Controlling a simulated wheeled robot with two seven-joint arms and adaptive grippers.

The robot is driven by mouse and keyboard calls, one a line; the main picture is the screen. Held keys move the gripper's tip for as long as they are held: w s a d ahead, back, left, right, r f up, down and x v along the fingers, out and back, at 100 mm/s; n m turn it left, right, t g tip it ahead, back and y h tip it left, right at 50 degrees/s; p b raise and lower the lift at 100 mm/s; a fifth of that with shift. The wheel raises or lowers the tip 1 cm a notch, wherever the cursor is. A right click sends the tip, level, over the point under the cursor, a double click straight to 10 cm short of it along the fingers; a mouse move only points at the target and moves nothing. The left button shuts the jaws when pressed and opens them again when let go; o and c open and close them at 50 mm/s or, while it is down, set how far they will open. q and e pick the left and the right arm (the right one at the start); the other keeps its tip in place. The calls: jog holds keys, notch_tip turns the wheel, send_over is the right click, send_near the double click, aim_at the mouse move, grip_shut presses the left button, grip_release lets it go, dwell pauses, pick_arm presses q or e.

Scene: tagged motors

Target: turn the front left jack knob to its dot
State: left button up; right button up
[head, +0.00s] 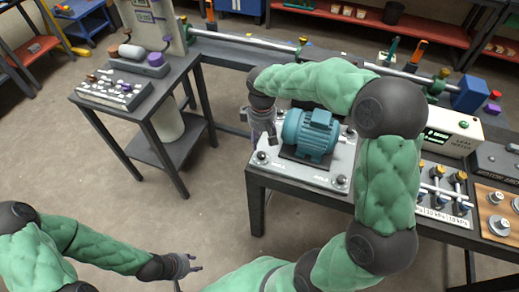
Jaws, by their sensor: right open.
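A blue-green motor (310,134) sits on a light jack plate (300,172) at the corner of the dark bench. The front left jack knob (261,157) is a small round metal knob at the plate's left front corner. Its dot is too small to make out. My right gripper (272,140) is open and points down just behind and above this knob, beside the motor's left end. I cannot tell whether it touches anything. My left gripper (197,265) is open and empty, low over the floor in front.
Another jack knob (341,181) stands at the plate's front right corner. A side table (150,105) with small parts is at the left. Gauges and weights (440,185) and a white meter box (452,130) crowd the bench's right. The floor between the tables is clear.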

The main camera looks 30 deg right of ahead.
aim_at(261, 154)
notch_tip(261, 154, down, 8)
jog(key=shift+w+f+b, duration=0.1)
jog(key=shift+f+b, duration=0.05)
jog(key=shift+b, duration=1.05)
grip_shut()
